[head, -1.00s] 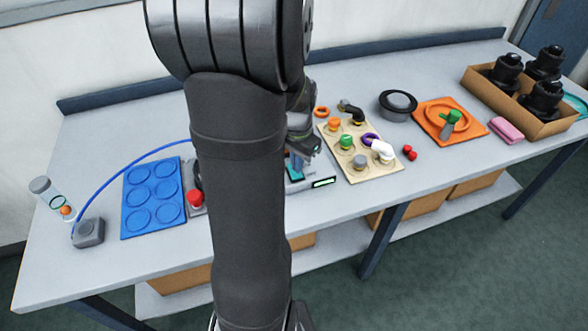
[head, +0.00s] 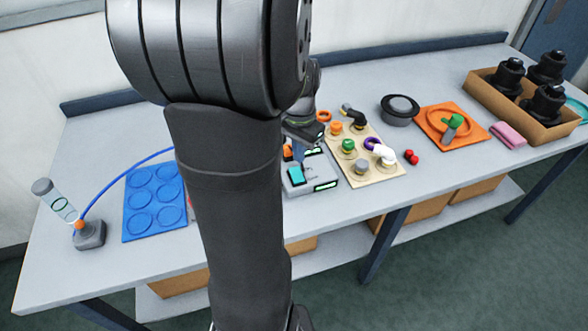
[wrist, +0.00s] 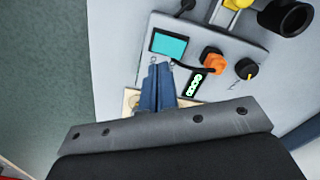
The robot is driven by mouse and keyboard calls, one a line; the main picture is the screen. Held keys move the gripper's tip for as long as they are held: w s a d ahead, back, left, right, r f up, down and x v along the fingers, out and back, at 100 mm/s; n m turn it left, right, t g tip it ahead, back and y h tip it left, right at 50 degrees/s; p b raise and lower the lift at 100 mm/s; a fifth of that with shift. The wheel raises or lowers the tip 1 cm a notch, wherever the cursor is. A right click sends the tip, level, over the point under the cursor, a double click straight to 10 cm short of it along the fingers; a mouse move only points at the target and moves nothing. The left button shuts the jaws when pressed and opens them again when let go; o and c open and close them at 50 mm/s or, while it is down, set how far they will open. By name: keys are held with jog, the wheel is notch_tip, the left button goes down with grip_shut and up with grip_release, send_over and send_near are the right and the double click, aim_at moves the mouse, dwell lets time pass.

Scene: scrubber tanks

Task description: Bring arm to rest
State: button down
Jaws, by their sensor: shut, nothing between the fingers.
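My arm (head: 228,190) stands large across the middle of the head view. My gripper (head: 300,150) shows small to the right of it, over the grey device (head: 322,171) on the bench. In the wrist view my gripper (wrist: 160,62) has its blue fingers together, with nothing between them. Their tips appear just beside the teal screen (wrist: 169,45) of the device. I cannot tell how far above it they are. The device also has an orange knob (wrist: 213,60), a black knob (wrist: 246,68) and a lit green readout (wrist: 194,84).
Right of the device is a beige board (head: 372,172) with coloured fittings. Farther right are a black-and-grey round part (head: 399,108), an orange tray (head: 437,138) and a cardboard box (head: 572,126). A blue mat (head: 153,226) and a tilted clear tube (head: 62,207) stand left.

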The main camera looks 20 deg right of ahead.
jog(key=shift+f, duration=3.55)
jog(key=shift+r, duration=0.2)
jog(key=shift+r, duration=4.25)
jog(key=w+a+r+n, duration=0.2)
jog(key=w+a, duration=0.2)
jog(key=a, duration=0.4)
jog(key=w+a+r+n, duration=0.2)
jog(key=w+a, duration=0.3)
jog(key=a, duration=0.4)
jog(key=shift+w+r, duration=0.2)
jog(key=shift+w, duration=0.1)
